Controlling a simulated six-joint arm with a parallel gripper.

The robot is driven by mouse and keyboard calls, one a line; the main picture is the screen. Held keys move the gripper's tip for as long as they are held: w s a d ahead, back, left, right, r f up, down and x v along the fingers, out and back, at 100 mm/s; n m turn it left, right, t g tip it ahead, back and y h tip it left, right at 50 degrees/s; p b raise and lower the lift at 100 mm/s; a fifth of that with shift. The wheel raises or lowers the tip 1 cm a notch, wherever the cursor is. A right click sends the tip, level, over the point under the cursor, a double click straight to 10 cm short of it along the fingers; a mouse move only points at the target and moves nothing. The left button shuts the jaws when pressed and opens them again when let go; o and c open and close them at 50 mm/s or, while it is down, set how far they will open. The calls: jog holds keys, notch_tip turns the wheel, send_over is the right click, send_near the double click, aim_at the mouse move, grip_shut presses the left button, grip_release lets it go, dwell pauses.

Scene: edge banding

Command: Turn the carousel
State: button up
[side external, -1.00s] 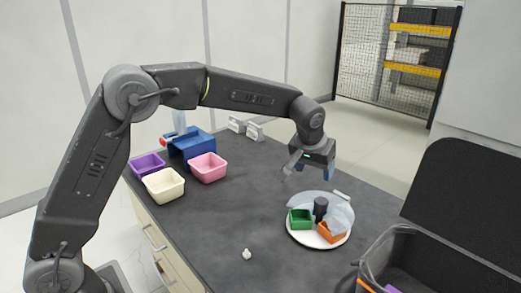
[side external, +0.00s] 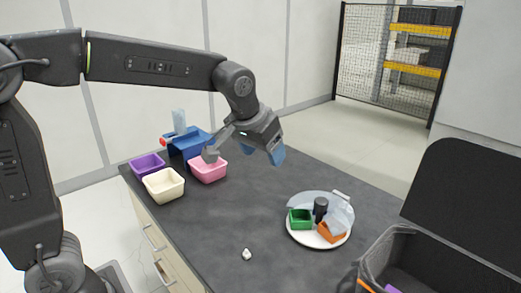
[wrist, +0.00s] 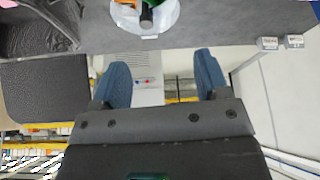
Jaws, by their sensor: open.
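The carousel is a round white turntable (side external: 301,238) on the dark worktop, with a dark centre post (side external: 320,207). A green bin (side external: 300,219) and an orange bin (side external: 332,233) sit on it. A clear bag-like sheet (side external: 342,216) covers part of the orange bin. A small white tab (side external: 341,195) shows at its far edge. In the wrist view the carousel (wrist: 168,22) is cut off at the top edge. My gripper (side external: 277,156) is up in the air, left of and well above the carousel. Its blue fingers (wrist: 162,72) are apart with nothing between them.
A purple bin (side external: 147,164), a cream bin (side external: 163,186), a pink bin (side external: 208,170) and a blue holder (side external: 190,143) stand at the left. A small white piece (side external: 246,254) lies near the front. A black open-lidded container (side external: 410,262) stands at the right. The middle worktop is clear.

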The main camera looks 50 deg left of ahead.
aim_at(325, 239)
jog(key=shift+s+a, duration=0.1)
jog(key=shift+s, duration=0.15)
jog(key=shift+c, duration=0.4)
